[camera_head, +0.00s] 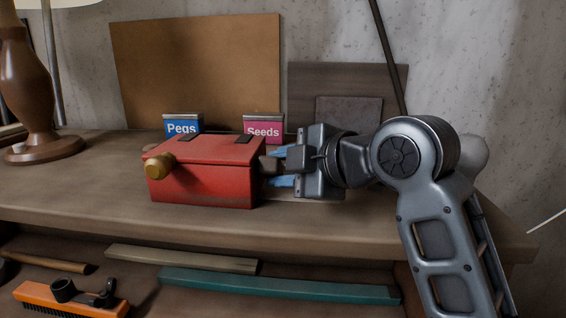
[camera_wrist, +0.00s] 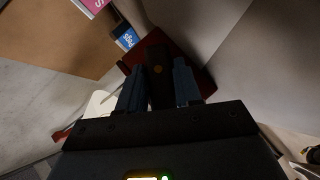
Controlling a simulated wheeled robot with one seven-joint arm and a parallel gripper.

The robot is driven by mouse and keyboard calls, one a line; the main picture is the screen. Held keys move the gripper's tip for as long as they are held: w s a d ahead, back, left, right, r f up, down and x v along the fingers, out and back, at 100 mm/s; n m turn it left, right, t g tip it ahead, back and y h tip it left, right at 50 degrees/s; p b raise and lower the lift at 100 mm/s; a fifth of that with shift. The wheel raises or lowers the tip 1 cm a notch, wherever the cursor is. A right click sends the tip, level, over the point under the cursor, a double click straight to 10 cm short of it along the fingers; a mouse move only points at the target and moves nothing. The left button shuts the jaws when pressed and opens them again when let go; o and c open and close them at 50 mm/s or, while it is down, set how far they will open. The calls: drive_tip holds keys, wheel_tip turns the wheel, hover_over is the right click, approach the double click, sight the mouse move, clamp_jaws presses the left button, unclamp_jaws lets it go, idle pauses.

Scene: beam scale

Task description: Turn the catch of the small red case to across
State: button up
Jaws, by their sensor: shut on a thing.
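The small red case (camera_head: 205,183) sits on the bench with its lid down, a round brass knob (camera_head: 159,166) on its left front. My gripper (camera_head: 275,167) is at the right end of the case, its blue fingers pointing left at it. In the wrist view, the case (camera_wrist: 201,75) lies beyond the fingers. A dark bar-shaped catch (camera_wrist: 158,88) with a brass pivot spot is between the fingers, and my gripper is shut on it. The catch lies lengthwise between the fingers. In the head view it is mostly hidden by the fingers.
A lamp (camera_head: 28,80) stands at the left. Boards lean on the wall. The bench top (camera_head: 100,190) is clear left of the case. A shelf below holds an orange brush (camera_head: 65,302).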

drive_tip(key=r+m+g+p, duration=0.1)
drive_tip(key=p, duration=0.3)
drive_tip(key=shift+w, duration=0.15)
drive_tip(key=g+p, duration=0.1)
drive_tip(key=p, duration=0.1)
drive_tip(key=m+g+h+p, duration=0.1)
drive_tip(key=g+p, duration=0.1)
drive_tip(key=p, duration=0.1)
drive_tip(key=shift+w+r+m+p, duration=0.2)
drive_tip(key=shift+m+p, duration=0.1)
drive_tip(key=shift+p, duration=0.05)
drive_tip(key=g+p, duration=0.1)
drive_tip(key=p, duration=0.1)
drive_tip(key=m+g+p, duration=0.1)
drive_tip(key=shift+w+f+g+p, duration=0.1)
drive_tip(key=shift+w+g+p, duration=0.1)
drive_tip(key=shift+g+p, duration=0.2)
drive_tip(key=shift+w+f+m+g+p, duration=0.1)
drive_tip(key=shift+f+m+g+p, duration=0.1)
drive_tip(key=shift+m+g+p, duration=0.65)
drive_tip(key=o, duration=1)
drive_tip(key=shift+d, duration=0.1)
drive_tip(key=shift+b+v, duration=0.5)
drive_tip(key=shift+v, duration=3.3)
